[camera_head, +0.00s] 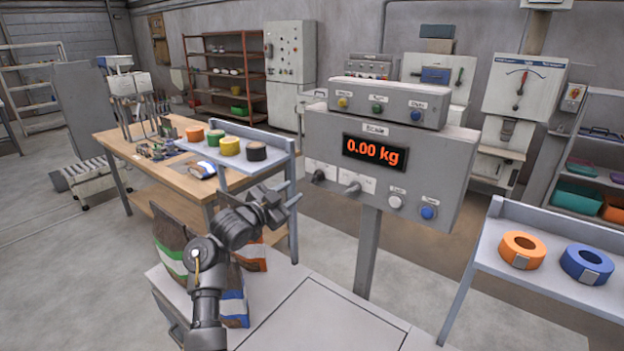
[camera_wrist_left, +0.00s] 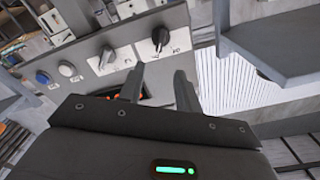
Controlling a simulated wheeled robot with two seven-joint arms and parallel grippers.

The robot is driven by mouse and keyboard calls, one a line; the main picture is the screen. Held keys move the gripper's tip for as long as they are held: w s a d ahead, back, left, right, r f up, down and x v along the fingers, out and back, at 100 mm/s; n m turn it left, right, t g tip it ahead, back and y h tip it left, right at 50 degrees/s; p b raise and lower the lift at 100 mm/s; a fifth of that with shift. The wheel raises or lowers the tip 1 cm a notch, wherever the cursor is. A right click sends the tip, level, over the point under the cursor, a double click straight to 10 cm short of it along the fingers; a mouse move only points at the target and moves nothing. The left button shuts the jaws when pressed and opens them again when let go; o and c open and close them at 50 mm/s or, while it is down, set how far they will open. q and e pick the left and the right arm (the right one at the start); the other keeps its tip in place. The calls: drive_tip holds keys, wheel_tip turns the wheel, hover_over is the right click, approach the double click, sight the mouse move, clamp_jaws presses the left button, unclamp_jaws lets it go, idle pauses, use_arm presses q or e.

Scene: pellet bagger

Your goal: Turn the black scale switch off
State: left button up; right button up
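The grey scale box (camera_head: 455,165) stands on a post, its display (camera_head: 375,151) lit orange with "0.00 kg". The black scale switch (camera_head: 318,176) is at the lower left of its front; in the left wrist view the switch (camera_wrist_left: 160,38) is a dark knob on a pale label plate. A second, greyer knob (camera_head: 352,188) sits beside it. My left gripper (camera_head: 288,200) is below and left of the switch, apart from it. In the left wrist view the gripper (camera_wrist_left: 158,78) has its fingers apart, with nothing between them. My right gripper is not in view.
A white button (camera_head: 395,202) and a blue button (camera_head: 428,212) are right of the knobs. A shelf with tape rolls (camera_head: 229,146) is close left of my gripper. Bags (camera_head: 172,245) stand below. Another shelf (camera_head: 500,250) with an orange and a blue roll is at right.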

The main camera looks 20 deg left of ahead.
sight(315, 177)
use_arm(q)
drive_tip(key=p+x, duration=0.2)
drive_tip(key=x, duration=0.7)
drive_tip(key=shift+w+p, duration=0.35)
drive_tip(key=shift+p, duration=0.05)
drive_tip(key=shift+w+d+f, duration=0.1)
drive_tip(key=shift+w+d, duration=0.2)
drive_tip(key=shift+w, duration=0.25)
clamp_jaws()
